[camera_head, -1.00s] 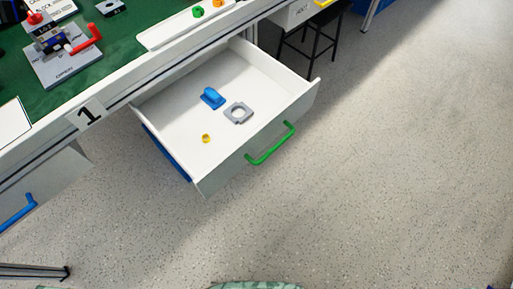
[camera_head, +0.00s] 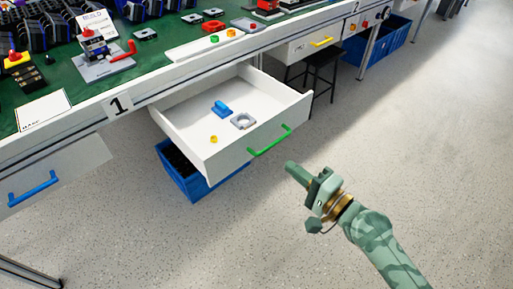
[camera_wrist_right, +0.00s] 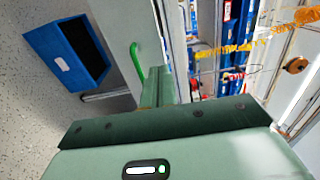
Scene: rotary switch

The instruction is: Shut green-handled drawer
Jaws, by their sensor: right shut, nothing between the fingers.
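The drawer (camera_head: 228,162) with the green handle (camera_head: 270,141) stands pulled out under the bench. Inside lie a blue part (camera_head: 221,108), a grey square ring (camera_head: 243,121) and a small yellow piece (camera_head: 213,139). My right gripper (camera_head: 291,167) is shut and empty, just in front of the handle and a little to its lower right, seemingly apart from it. In the right wrist view the green handle (camera_wrist_right: 137,60) shows just beyond the gripper's fingers (camera_wrist_right: 158,88). My left gripper is not in view.
The green-topped bench (camera_head: 60,85) holds a switch fixture (camera_head: 97,50) and trays. A blue-handled drawer (camera_head: 33,188) is at the left. A blue crate (camera_head: 197,186) stands below the open drawer. A black stool (camera_head: 322,75) is behind it. Floor at the right is clear.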

